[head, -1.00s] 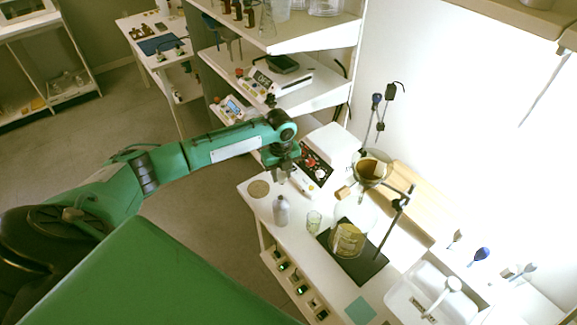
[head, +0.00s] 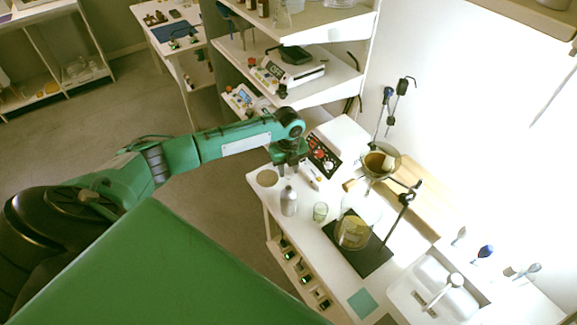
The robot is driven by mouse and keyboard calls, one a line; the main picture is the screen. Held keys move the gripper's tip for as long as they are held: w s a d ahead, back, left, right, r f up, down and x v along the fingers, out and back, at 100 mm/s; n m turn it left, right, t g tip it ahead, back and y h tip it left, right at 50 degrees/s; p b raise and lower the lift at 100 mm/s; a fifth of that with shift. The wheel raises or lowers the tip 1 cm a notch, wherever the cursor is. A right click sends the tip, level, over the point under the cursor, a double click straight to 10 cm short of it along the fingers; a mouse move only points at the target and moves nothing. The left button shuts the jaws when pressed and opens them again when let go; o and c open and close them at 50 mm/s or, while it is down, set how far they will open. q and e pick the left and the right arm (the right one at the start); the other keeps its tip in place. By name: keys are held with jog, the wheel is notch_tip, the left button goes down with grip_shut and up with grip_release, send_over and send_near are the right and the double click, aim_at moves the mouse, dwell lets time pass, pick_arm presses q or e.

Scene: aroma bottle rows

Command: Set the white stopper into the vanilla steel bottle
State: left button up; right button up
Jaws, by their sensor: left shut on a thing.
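A grey steel bottle (head: 289,203) stands upright near the left end of the white bench; no label on it can be read, so I cannot confirm that it is the vanilla one. My left gripper (head: 290,174) points down just above the bottle's neck. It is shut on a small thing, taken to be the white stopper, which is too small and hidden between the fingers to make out. I cannot tell whether the stopper touches the bottle's mouth. My right gripper is not in view.
A round tan mat (head: 267,178) lies left of the bottle. A glass beaker (head: 320,211) stands close on its right. A flask (head: 352,232) sits on a black mat (head: 374,262) beside a stand.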

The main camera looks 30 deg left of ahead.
aim_at(289, 170)
pick_arm(q)
jog(key=shift+f+b, duration=1)
jog(key=shift+f, duration=1.15)
jog(key=shift+p, duration=0.7)
jog(key=shift+f+b, duration=0.8)
jog(key=shift+f, duration=0.65)
jog(key=o, duration=1)
jog(key=shift+o, duration=0.2)
notch_tip(289, 170, up, 13)
jog(key=b, duration=0.4)
jog(key=shift+r, duration=0.45)
